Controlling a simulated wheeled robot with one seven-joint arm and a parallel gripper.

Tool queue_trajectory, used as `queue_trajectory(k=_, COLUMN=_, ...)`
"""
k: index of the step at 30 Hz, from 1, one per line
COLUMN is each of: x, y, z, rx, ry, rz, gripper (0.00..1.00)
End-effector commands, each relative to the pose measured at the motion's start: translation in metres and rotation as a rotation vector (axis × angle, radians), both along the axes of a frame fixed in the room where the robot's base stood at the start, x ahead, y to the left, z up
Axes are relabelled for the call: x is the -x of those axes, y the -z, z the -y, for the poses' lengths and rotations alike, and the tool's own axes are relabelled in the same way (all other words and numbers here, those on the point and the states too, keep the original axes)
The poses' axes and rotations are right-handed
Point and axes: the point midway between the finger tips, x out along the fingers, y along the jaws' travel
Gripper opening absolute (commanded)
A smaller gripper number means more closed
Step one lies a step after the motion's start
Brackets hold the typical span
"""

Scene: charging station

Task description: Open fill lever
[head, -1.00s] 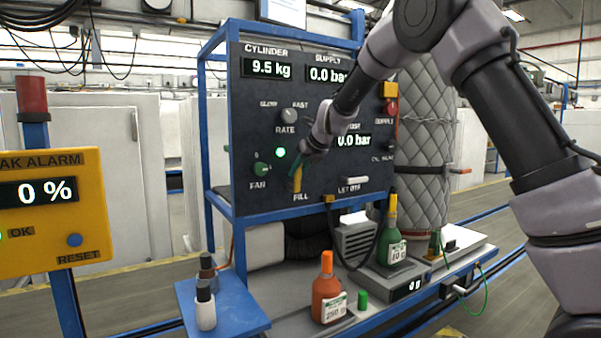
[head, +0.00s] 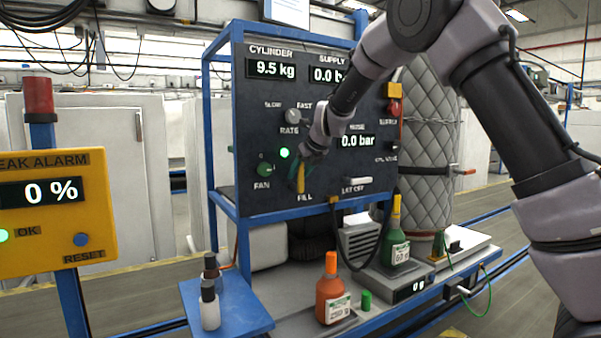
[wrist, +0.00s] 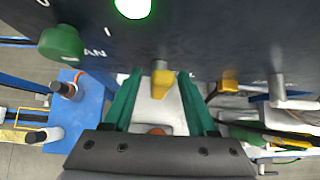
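The yellow fill lever (head: 301,180) hangs roughly straight down on the dark control panel, above the FILL label. In the wrist view the lever (wrist: 162,84) shows between the two green fingers of my gripper (wrist: 159,78). The fingers are apart, one on each side of the lever, with a visible gap on both sides. In the head view my gripper (head: 296,166) is at the panel beside the lever, and my wrist partly hides the area above it.
The green fan knob (head: 265,169) is left of the lever, also in the wrist view (wrist: 62,43). The rate knob (head: 293,116) is above. Bottles, including an orange one (head: 332,290), stand on the bench below.

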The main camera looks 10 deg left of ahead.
Motion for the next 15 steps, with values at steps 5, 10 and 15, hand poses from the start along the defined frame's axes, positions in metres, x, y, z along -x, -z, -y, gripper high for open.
queue_trajectory(k=5, x=0.0, y=-0.001, z=0.0, rx=-0.002, ry=0.001, rz=0.001, gripper=0.57)
queue_trajectory(k=10, x=0.007, y=-0.011, z=0.004, rx=-0.004, ry=-0.001, rz=0.003, gripper=0.57)
queue_trajectory(k=15, x=0.026, y=-0.035, z=0.018, rx=-0.004, ry=-0.002, rz=0.004, gripper=0.57)
